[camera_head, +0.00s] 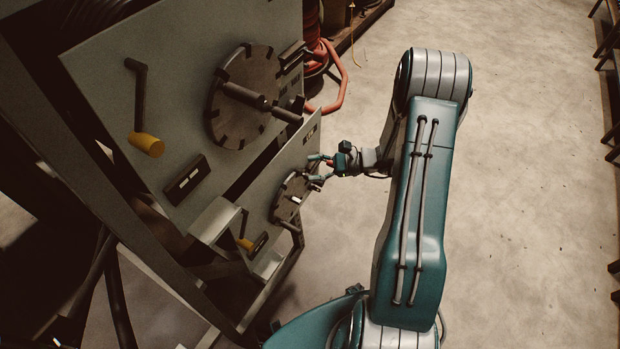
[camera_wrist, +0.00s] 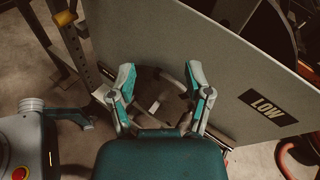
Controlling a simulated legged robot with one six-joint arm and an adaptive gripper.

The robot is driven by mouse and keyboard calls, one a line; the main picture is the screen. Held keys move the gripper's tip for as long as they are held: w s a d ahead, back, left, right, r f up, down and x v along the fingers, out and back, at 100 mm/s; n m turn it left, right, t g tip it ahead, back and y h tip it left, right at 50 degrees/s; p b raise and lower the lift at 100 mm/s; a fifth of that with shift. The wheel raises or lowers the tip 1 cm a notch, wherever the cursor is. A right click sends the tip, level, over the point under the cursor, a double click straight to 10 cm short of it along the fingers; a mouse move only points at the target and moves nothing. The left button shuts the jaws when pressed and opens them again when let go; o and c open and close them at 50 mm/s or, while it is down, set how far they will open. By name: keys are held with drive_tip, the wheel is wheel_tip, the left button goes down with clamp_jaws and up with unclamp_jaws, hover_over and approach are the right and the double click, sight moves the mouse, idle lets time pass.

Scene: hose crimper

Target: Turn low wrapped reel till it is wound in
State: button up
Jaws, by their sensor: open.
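The low reel (camera_head: 290,197) is a dark notched disc on the lower grey panel in the head view. In the wrist view the low reel (camera_wrist: 166,100) shows partly between and behind my fingers, on the panel marked LOW (camera_wrist: 267,106). My gripper (camera_head: 318,168) is open at the upper right part of the reel, its fingers pointing at the panel. In the wrist view my gripper (camera_wrist: 162,82) has its two teal fingers spread apart in front of the disc. I cannot tell whether either finger touches the reel.
A larger notched reel (camera_head: 240,105) with a bar handle sits on the upper panel, beside a yellow-ended crank (camera_head: 146,143). A smaller yellow crank (camera_head: 245,243) is on the lower panel. Red hose (camera_head: 338,88) hangs behind. The floor (camera_head: 530,180) at right is clear.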

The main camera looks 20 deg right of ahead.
sight(305, 176)
drive_tip(key=d+f+m+t+h, duration=0.2)
drive_tip(key=d+f+m+t, duration=0.25)
drive_tip(key=f, duration=0.35)
drive_tip(key=d+f+m+t+h, duration=0.1)
drive_tip(key=d+f+m+t, duration=0.3)
drive_tip(key=f+m, duration=0.3)
drive_tip(key=shift+n, duration=0.65)
drive_tip(key=x, duration=1)
drive_tip(key=shift+s+a+f, duration=0.1)
drive_tip(key=shift+a+f, duration=0.1)
drive_tip(key=shift+f, duration=0.2)
clamp_jaws()
